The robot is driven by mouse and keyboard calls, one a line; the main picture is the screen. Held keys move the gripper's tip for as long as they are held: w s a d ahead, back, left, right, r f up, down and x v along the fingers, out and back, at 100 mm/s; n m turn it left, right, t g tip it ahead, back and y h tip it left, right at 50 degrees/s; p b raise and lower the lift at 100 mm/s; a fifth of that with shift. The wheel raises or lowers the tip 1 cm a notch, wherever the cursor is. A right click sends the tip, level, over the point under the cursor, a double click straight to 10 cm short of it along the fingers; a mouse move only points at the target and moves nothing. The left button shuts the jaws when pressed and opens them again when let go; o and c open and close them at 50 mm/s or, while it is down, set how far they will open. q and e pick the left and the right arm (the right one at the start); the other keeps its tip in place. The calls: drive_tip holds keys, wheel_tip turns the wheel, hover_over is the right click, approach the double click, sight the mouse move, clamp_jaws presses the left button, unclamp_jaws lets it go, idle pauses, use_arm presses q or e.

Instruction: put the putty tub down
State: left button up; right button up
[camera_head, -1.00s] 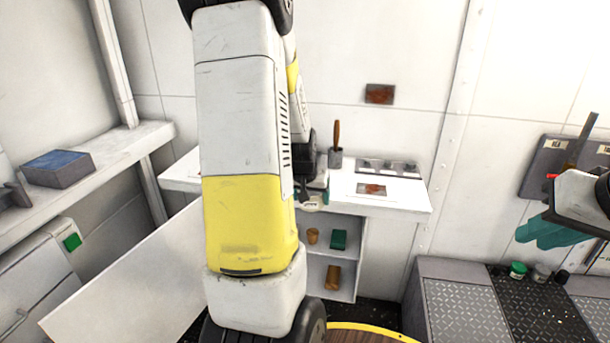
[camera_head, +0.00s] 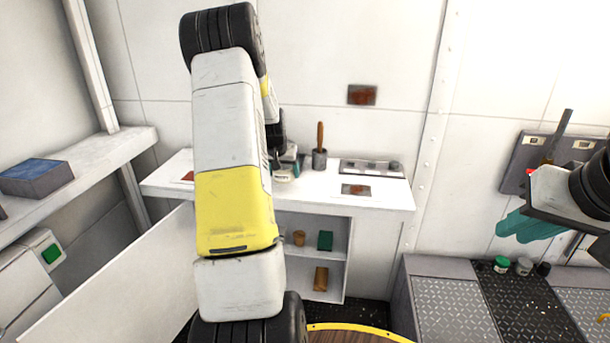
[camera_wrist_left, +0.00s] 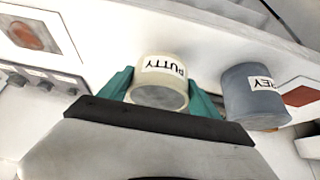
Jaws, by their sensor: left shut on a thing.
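The putty tub (camera_wrist_left: 162,80) is a cream cylinder with a black PUTTY label. My left gripper (camera_wrist_left: 160,92) is shut on it, with a teal finger on each side. In the head view the tub (camera_head: 283,175) shows small beside my left arm, at the white worktop (camera_head: 310,190). I cannot tell whether its base touches the worktop. A grey tub (camera_wrist_left: 255,95), its label partly readable, stands beside it in the left wrist view. My right gripper (camera_head: 525,228), with teal fingers, is at the right of the head view, away from the worktop; its opening is unclear.
A grey pot (camera_head: 319,160) with a brush stands right of the putty tub. Below, an open shelf holds a green block (camera_head: 325,241) and brown items. Bare worktop shows around the card.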

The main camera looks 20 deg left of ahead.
sight(283, 179)
use_arm(q)
drive_tip(key=shift+w+a+f, duration=0.1)
drive_tip(key=shift+w+a, duration=0.15)
drive_tip(key=shift+w, duration=0.15)
drive_tip(key=shift+f, duration=1.65)
drive_tip(key=shift+s+f, duration=0.1)
drive_tip(key=shift+f, duration=0.05)
drive_tip(key=o, duration=1.7)
